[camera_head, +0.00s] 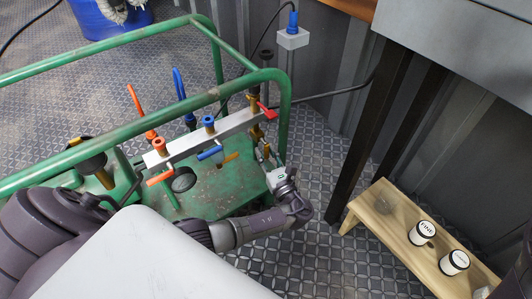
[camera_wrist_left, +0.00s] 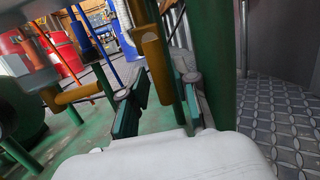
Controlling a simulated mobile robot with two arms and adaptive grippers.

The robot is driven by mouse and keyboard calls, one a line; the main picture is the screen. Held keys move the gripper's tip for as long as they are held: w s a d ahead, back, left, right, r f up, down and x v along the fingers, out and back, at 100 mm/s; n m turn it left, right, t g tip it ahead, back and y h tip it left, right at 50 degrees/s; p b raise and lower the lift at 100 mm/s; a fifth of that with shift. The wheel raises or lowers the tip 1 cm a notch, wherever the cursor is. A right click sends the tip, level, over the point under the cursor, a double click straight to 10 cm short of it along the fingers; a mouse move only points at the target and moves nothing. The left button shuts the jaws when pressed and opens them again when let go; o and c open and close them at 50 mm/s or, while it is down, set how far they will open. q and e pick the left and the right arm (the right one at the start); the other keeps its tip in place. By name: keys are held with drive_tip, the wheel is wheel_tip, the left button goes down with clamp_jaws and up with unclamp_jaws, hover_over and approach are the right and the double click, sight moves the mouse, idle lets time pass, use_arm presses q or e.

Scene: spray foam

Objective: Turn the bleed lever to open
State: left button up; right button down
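A silver manifold bar (camera_head: 215,135) lies across the green cart, with orange and blue valve handles and a red lever (camera_head: 267,111) at its right end. A yellow lever (camera_wrist_left: 157,66) hangs upright in the left wrist view, between the fingers of my left gripper (camera_wrist_left: 160,108); the fingers look apart, and I cannot tell whether either touches it. No label shows which lever is the bleed lever. In the head view my left gripper (camera_head: 268,164) is below the bar's right end, beside the green frame. My right gripper is not seen.
The green tube frame (camera_head: 287,110) stands close to my left gripper, and a green post (camera_wrist_left: 221,65) is just right of the fingers. A wooden bench (camera_head: 385,224) with white-labelled cups stands at right. A grey-topped table (camera_head: 470,40) is behind it. Patterned floor (camera_head: 330,240) is clear between.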

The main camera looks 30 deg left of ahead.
use_arm(q)
drive_tip(key=v, duration=0.8)
idle(0.5)
